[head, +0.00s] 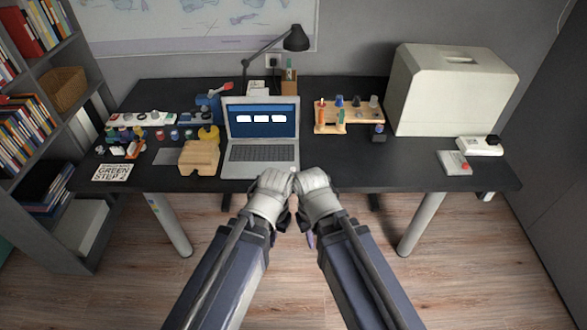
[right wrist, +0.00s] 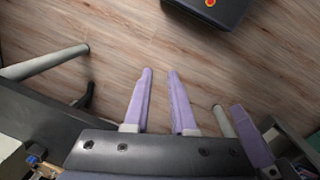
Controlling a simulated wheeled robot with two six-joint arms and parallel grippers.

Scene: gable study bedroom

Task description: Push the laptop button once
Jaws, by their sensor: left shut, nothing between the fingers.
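The laptop (head: 263,153) stands open on the black desk, its blue screen (head: 262,120) showing three white panels. My left gripper (head: 268,195) is just in front of the laptop's front edge, low at the desk's near edge. Its fingers are mostly hidden in the head view; one purple finger beside my right gripper in the right wrist view (right wrist: 250,135) looks like its own. My right gripper (head: 312,200) is close beside it, pointing down over the floor. Its two purple fingers (right wrist: 160,85) are apart and empty.
A wooden block (head: 199,157) stands close left of the laptop. A wooden rack (head: 346,115) and a large pale machine (head: 455,90) are to the right. A small box with a red button (head: 460,164) lies at far right.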

